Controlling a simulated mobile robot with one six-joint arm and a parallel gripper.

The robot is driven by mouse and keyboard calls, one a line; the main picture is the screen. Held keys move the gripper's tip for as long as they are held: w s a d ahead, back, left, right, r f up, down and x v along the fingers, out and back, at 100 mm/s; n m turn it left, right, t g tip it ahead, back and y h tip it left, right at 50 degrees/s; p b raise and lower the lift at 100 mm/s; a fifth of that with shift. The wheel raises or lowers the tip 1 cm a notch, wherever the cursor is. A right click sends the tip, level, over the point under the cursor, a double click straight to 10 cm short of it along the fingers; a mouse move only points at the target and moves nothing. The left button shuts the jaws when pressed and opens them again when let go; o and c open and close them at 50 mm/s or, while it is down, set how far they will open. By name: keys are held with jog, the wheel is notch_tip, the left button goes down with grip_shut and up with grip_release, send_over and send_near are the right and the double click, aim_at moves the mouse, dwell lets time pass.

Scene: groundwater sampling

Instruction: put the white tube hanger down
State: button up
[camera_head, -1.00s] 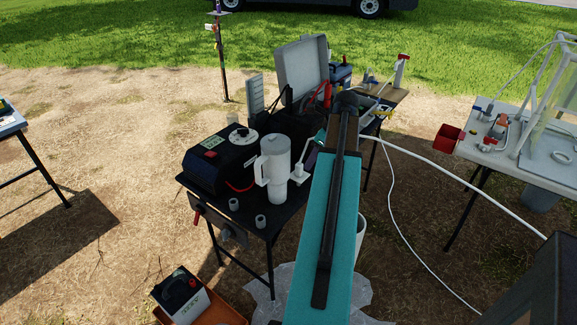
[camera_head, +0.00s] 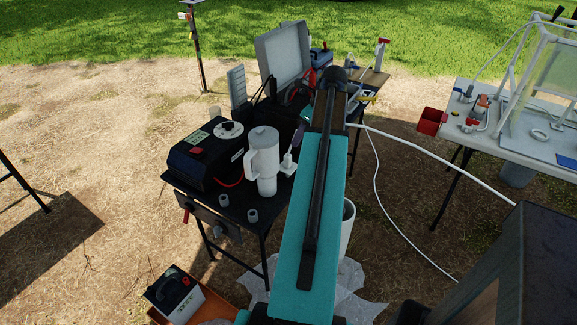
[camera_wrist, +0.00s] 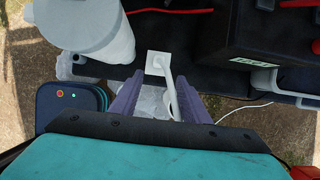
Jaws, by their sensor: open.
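The white tube hanger (camera_wrist: 158,64) has a square plate on the black tabletop, and its curved white arm comes back between my fingers in the wrist view. It also shows in the head view (camera_head: 288,165), just right of the white pitcher, partly hidden by my arm. My gripper (camera_wrist: 160,78) is open, with one purple finger on each side of the hanger's arm. Whether either finger touches it I cannot tell. In the head view my gripper is mostly hidden behind my teal arm.
The white pitcher (camera_head: 262,163) stands close left of the hanger. A black box device (camera_head: 206,155) and small grey cups (camera_head: 252,215) share the black table (camera_head: 205,203). An open grey case (camera_head: 283,55) stands behind. A white tube (camera_head: 440,158) runs right. A white cylinder (camera_head: 348,225) stands below.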

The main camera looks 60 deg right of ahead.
aim_at(288, 155)
jog(key=shift+p+x, duration=0.45)
jog(key=shift+x, duration=3.35)
jog(key=shift+w+p+x, duration=0.25)
jog(key=shift+p+x, duration=0.35)
jog(key=shift+x, duration=1.9)
jog(key=shift+a, duration=0.15)
grip_shut()
